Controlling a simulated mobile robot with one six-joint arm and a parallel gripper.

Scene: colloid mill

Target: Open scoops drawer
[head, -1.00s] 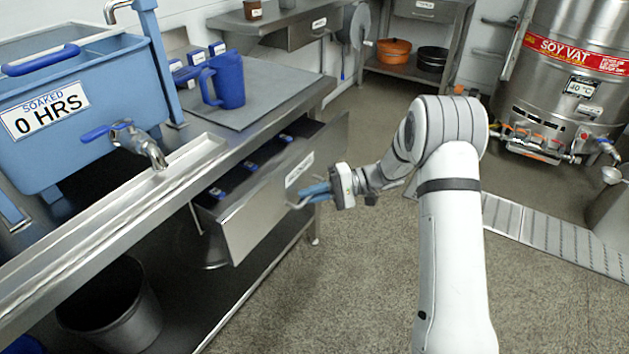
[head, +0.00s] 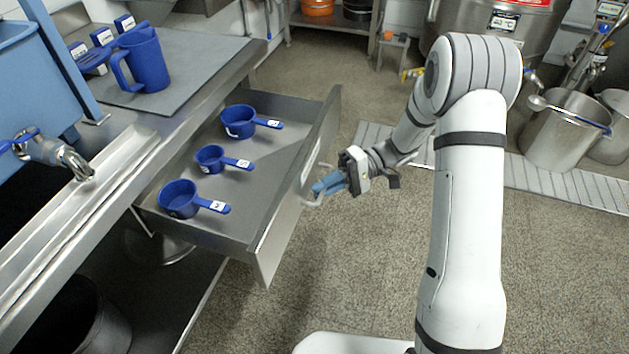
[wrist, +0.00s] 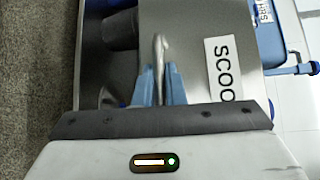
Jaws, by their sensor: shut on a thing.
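The scoops drawer (head: 286,212) stands well out from under the steel counter in the head view. Three blue scoops lie inside it: one at the back (head: 238,122), one in the middle (head: 210,158) and one at the front (head: 180,198). My gripper (head: 325,186) is at the outside of the drawer front, its blue fingers shut on the drawer handle (head: 312,200). In the wrist view, the fingers (wrist: 158,88) close on both sides of the metal handle (wrist: 160,55), beside a label (wrist: 223,68) reading "SCOO", the rest cut off.
A blue jug (head: 146,62) stands on a grey mat on the counter (head: 215,80). A tap (head: 58,152) juts over the counter's channel at left. Steel pots (head: 562,135) stand at the right. The floor (head: 360,260) around the drawer is clear.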

